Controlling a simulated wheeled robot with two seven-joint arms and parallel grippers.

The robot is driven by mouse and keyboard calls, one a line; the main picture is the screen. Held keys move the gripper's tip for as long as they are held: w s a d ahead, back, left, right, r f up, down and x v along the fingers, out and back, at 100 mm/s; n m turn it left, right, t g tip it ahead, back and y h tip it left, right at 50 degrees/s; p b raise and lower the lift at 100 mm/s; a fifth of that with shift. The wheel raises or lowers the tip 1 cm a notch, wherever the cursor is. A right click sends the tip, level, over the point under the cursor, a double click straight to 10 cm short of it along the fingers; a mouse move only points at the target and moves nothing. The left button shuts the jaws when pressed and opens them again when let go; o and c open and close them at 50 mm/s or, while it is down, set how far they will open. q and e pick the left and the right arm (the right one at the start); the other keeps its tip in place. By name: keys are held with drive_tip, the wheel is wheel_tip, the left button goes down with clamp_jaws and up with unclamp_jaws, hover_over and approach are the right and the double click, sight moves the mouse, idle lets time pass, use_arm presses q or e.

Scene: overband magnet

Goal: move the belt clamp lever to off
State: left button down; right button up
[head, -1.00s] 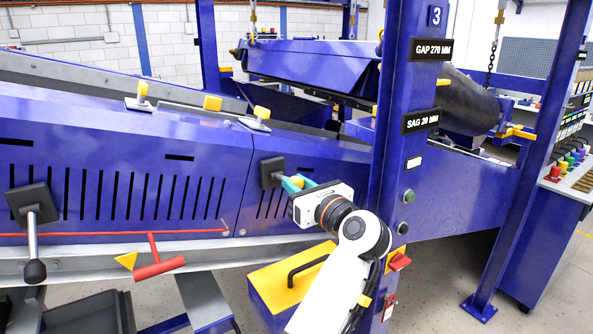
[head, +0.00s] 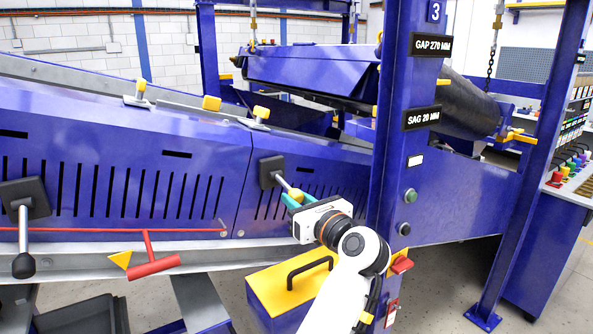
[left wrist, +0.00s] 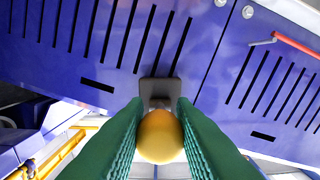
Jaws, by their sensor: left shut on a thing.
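The lever with a yellow ball knob (head: 296,196) has a metal rod that comes out of a dark square mount (head: 271,172) on the blue side panel. The rod slants down to the right. My left gripper (head: 291,201) has its teal fingers shut on the knob. In the left wrist view the yellow knob (left wrist: 160,137) sits between the two green fingers (left wrist: 160,125), with the dark mount (left wrist: 160,90) just beyond it. No on or off marking is readable. My right gripper is in neither view.
Another lever with a black knob (head: 24,265) hangs down at the left. A red handle (head: 153,267) with a yellow flag lies left of my arm. A yellow-topped box (head: 265,282) stands below my gripper. The blue post (head: 390,170) rises close to the right.

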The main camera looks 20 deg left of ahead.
use_arm(q)
drive_tip(key=shift+a+f, duration=0.1)
drive_tip(key=shift+f, duration=0.3)
drive_tip(key=shift+w+a+f+b, duration=0.2)
drive_tip(key=shift+f+b, duration=0.3)
drive_tip(key=shift+f, duration=0.05)
drive_tip(key=shift+w+a+f+b, duration=0.15)
drive_tip(key=shift+a+f+b, duration=0.05)
drive_tip(key=shift+f+b, duration=0.35)
drive_tip(key=c, duration=1.1)
unclamp_jaws()
drive_tip(key=shift+w+a+r, duration=0.1)
drive_tip(key=shift+a, duration=0.05)
drive_tip(key=shift+r, duration=0.1)
